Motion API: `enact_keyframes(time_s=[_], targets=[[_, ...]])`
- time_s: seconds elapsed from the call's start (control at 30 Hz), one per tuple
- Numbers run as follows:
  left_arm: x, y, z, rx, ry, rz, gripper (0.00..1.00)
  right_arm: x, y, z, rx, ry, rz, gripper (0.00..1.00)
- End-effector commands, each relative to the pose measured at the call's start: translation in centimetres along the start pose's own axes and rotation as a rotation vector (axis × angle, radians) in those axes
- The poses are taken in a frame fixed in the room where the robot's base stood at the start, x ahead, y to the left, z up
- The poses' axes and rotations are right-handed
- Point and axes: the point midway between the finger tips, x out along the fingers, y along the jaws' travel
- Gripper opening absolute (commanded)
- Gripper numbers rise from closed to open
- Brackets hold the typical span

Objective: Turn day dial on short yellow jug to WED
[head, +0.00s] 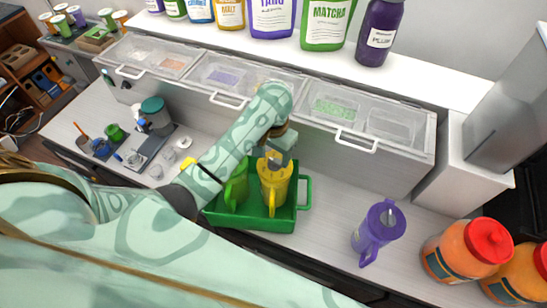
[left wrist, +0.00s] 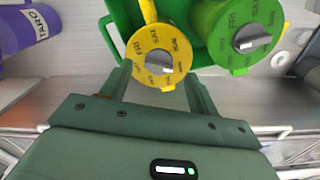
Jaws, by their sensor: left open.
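The short yellow jug (head: 274,185) stands in a green tray (head: 303,206) on the counter. In the left wrist view its round yellow lid (left wrist: 140,42) carries a grey dial knob (left wrist: 159,63) with day labels around it. FRI, SAT and SUN can be made out; I cannot tell for sure which day the knob marks. My left gripper (head: 275,155) is over the jug's top, pointing down. In the left wrist view its open fingers (left wrist: 158,88) lie on either side of the lid, with nothing held. My right gripper is not in view.
A green jug (head: 237,187) with a similar dial stands close beside the yellow one in the tray. A purple jug (head: 379,228) stands to the right, with orange jars (head: 465,252) beyond. Lidded bins (head: 330,108) line the back. Counter between tray and purple jug is clear.

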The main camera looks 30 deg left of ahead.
Motion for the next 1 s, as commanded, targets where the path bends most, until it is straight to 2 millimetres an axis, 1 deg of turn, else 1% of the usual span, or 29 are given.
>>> enact_keyframes(time_s=[0.03,0.1,0.17,0.27,0.4,0.53,0.57,0.6,0.67,0.7,1.0], targets=[[0.8,-0.1,0.1,0.0,-0.002,-0.003,0.61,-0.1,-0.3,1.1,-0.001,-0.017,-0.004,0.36],[1.7,-0.1,0.0,-0.001,-0.002,-0.002,0.61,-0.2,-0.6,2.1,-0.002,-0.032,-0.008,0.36],[2.3,0.0,0.0,0.0,0.0,-0.001,0.61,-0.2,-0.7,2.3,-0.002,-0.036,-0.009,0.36],[2.9,0.0,-0.1,0.0,0.002,-0.001,0.61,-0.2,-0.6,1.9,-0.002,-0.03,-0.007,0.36],[3.1,0.0,-0.1,0.001,0.003,-0.001,0.61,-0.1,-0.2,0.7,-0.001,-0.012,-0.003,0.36],[3.1,0.0,-0.1,0.001,0.003,-0.001,0.61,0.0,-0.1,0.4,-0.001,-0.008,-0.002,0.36],[3.1,0.0,-0.1,0.0,0.003,-0.001,0.55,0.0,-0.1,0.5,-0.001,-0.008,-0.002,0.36],[3.1,0.0,-0.1,0.0,0.003,-0.001,0.44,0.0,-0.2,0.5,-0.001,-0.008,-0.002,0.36],[3.1,0.0,-0.1,0.0,0.003,-0.001,0.27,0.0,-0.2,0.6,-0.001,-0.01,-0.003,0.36],[3.1,0.0,-0.1,0.0,0.003,-0.001,0.16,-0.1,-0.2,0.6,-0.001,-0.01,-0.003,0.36],[3.0,0.0,-0.1,0.019,0.003,-0.001,0.16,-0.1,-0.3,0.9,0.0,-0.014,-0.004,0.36]])
